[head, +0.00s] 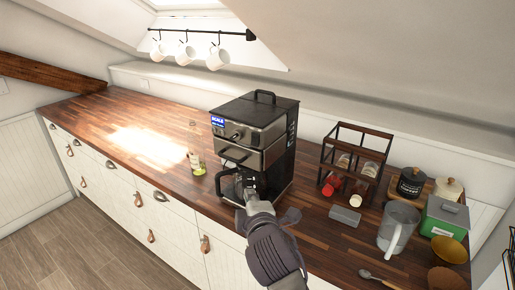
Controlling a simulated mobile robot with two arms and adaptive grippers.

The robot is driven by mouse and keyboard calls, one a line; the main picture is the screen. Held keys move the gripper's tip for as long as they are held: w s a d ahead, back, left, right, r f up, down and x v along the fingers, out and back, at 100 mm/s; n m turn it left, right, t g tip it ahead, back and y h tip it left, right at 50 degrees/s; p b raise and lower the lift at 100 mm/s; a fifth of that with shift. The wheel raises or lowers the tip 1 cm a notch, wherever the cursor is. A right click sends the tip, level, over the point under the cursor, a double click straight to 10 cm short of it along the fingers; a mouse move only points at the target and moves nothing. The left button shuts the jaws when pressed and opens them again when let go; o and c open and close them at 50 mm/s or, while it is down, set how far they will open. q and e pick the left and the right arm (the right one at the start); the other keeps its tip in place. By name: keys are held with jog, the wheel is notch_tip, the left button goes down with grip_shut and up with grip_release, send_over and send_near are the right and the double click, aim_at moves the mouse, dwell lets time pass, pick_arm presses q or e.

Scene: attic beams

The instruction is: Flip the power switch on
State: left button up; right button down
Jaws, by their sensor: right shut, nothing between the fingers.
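The black and steel coffee machine (266,112) stands on the wooden counter in the middle of the head view. It has a blue display label at its upper left front, a small dark knob on its front panel and a glass carafe low in front. My right gripper (250,192) is shut and empty, at the lower front of the machine beside the carafe. Whether it touches the machine I cannot tell. A power switch cannot be picked out clearly; the gripper hides part of the lower front. My left gripper is not in view.
A dark rack (353,160) with jars stands right of the machine. A grey block (345,216), a grey pitcher (398,228), a green box (445,217) and bowls crowd the right side. A small bottle (196,163) stands left. The counter (120,125) farther left is clear.

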notch_tip(320, 180, up, 8)
jog(key=s+t, duration=0.1)
jog(key=s, duration=0.1)
jog(key=shift+n, duration=0.4)
jog(key=shift+d, duration=0.1)
jog(key=p, duration=0.3)
send_near(251, 144)
jog(key=w+a, duration=0.2)
jog(key=a, duration=0.1)
jog(key=w, duration=0.1)
jog(key=w+d+p, duration=0.2)
jog(key=w, duration=0.1)
jog(key=shift+d+f, duration=0.1)
jog(key=shift+f, duration=0.3)
